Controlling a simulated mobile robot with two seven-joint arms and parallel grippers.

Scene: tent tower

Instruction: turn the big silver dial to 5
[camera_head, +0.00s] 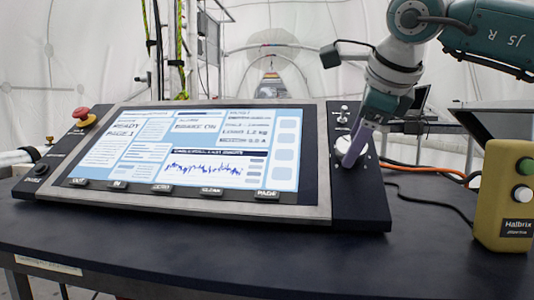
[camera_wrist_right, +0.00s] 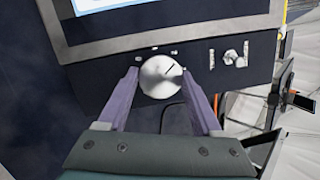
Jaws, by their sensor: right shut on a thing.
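The big silver dial (camera_wrist_right: 160,77) is a round metal disc with a dark pointer line, on the dark side panel of the console. In the wrist view its line points up and to the right; the marks around it are too small to read. My right gripper (camera_wrist_right: 161,82) has its two purple fingers on either side of the dial, shut on it. In the head view the right gripper (camera_head: 352,152) comes down from the upper right and partly covers the dial (camera_head: 342,146). My left gripper is not in view.
The console screen (camera_head: 190,145) fills the middle of the dark table (camera_head: 300,245). Small switches (camera_wrist_right: 231,58) sit beside the dial. A red emergency button (camera_head: 84,116) is at the left. A yellow-green box (camera_head: 505,200) with buttons stands at the right, near orange and black cables (camera_head: 425,172).

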